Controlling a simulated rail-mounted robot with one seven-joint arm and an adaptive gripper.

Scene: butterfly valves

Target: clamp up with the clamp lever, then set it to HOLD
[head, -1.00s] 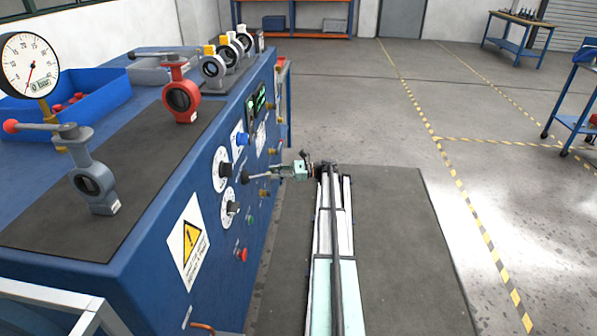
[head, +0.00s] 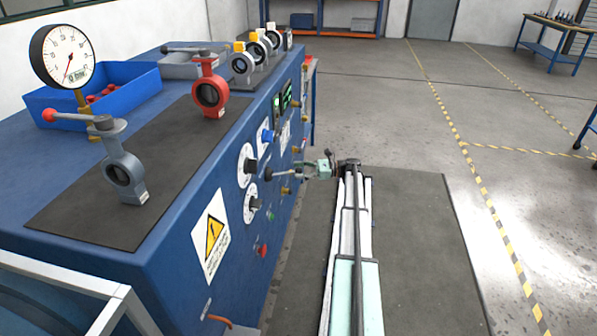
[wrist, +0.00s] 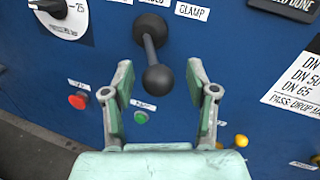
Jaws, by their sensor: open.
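The clamp lever (wrist: 155,50) is a black bar with a rounded end on the blue panel, beside a CLAMP label (wrist: 192,12) in the wrist view. Its near end hangs down between my fingers. My gripper (wrist: 160,72) is open, one finger on each side of the lever's end, with visible gaps. In the head view the lever (head: 285,173) sticks out from the panel towards my gripper (head: 308,170). The HOLD marking cannot be made out; another label near the lever's top is cut off.
A black knob with a dial (wrist: 52,8) is up left of the lever. A red button (wrist: 78,101), a green button (wrist: 141,117) and a yellow one (wrist: 241,140) sit lower on the panel. Valves and a gauge (head: 63,56) stand on the bench top. Floor to the right is clear.

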